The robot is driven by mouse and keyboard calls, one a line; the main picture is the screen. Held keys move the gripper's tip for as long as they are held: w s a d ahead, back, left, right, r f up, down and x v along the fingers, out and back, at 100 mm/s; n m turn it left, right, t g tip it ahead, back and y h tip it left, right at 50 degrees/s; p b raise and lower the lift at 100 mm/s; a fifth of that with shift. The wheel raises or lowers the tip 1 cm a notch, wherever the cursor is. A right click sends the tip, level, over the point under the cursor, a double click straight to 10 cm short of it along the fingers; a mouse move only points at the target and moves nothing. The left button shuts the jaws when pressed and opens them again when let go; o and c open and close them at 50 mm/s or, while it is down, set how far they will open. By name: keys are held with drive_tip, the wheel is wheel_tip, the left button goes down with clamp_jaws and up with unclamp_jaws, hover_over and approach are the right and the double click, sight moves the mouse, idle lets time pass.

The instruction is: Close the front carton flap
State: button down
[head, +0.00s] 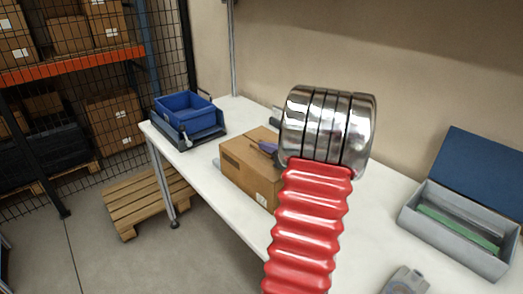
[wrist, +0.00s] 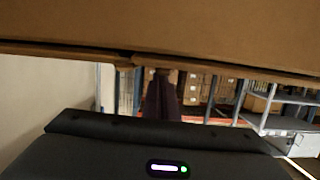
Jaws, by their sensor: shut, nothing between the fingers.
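The brown carton (head: 248,172) stands on the white table, partly hidden behind my red and silver arm. Its visible top looks flat and closed on the left side; I cannot tell how the front flap stands. My gripper (head: 267,148) shows as a small dark purple shape at the top of the carton, mostly hidden by the arm. In the wrist view, my gripper (wrist: 161,82) is shut and empty, its fingers reaching up to a broad cardboard surface (wrist: 160,30) that fills the top of the picture. Whether they touch it is unclear.
A blue bin (head: 184,108) sits at the table's far left end. A grey box (head: 455,235) with an open blue lid and a grey part (head: 406,281) lie to the right.

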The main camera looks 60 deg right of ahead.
drive_tip(key=shift+r, duration=0.55)
drive_tip(key=r, duration=0.3)
drive_tip(key=shift+s+a, duration=0.1)
drive_tip(key=shift+s, duration=0.25)
drive_tip(key=v, duration=0.9)
drive_tip(key=shift+s+a, duration=0.1)
